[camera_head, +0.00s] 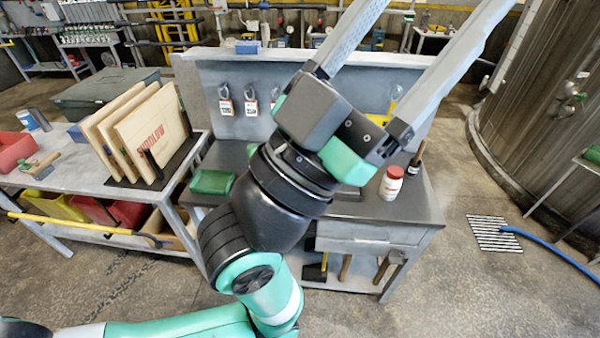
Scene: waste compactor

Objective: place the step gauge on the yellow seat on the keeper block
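My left gripper (440,20) rises across the middle of the picture, close to the camera. Its two long grey fingers are spread wide with nothing between them, and their tips run up to the top edge. I cannot make out the step gauge, the keeper block or its yellow seat. A small yellow item (379,118) shows between the fingers against the bench's back panel, partly hidden; I cannot tell what it is. My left arm and gripper hide the middle of the grey workbench (418,205). My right gripper is not in view.
A green item (212,182) lies at the bench's left, and a white bottle with a red cap (391,183) stands at its right. Padlocks with tags (226,106) hang on the back panel. A side table (75,178) with upright boards (150,130) stands left. Floor right is mostly clear.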

